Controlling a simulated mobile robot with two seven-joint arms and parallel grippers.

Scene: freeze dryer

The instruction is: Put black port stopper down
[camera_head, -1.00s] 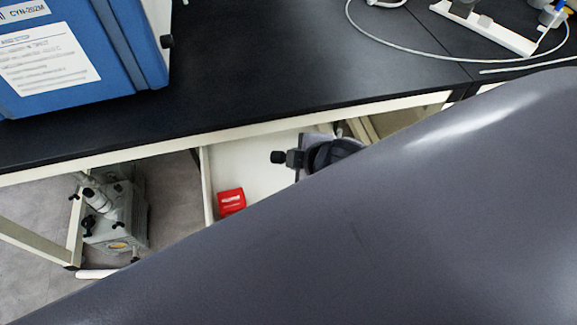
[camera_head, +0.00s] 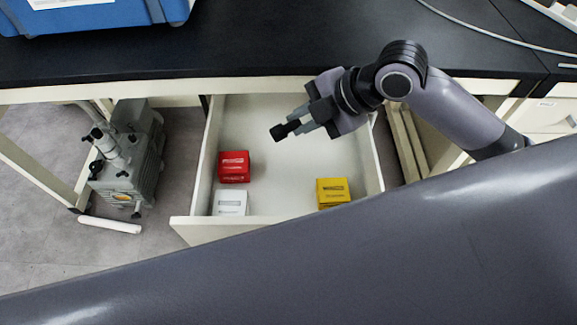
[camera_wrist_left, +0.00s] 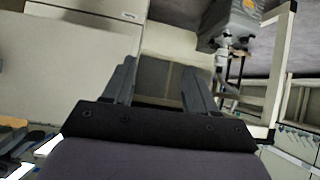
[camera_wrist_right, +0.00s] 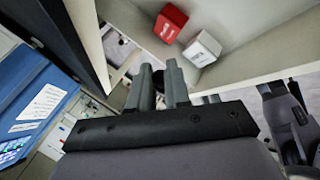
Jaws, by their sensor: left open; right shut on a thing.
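The black port stopper (camera_head: 285,130) is a small dark plug at the tips of my right gripper (camera_head: 299,123). That gripper is shut on it and holds it over the open white drawer (camera_head: 262,115). Whether it touches the drawer floor is not clear. In the right wrist view my right gripper (camera_wrist_right: 160,75) shows with its fingers close together and a dark bit of the stopper (camera_wrist_right: 158,80) between them. My left gripper (camera_wrist_left: 157,77) is open and empty in the left wrist view. Its fingers are outside the head view.
In the drawer are a red box (camera_head: 234,166), a white box (camera_head: 231,202) and a yellow box (camera_head: 333,191). The middle of the drawer floor is clear. The black bench top (camera_head: 250,45) overhangs the drawer's back. A grey pump (camera_head: 128,160) stands on the floor at left.

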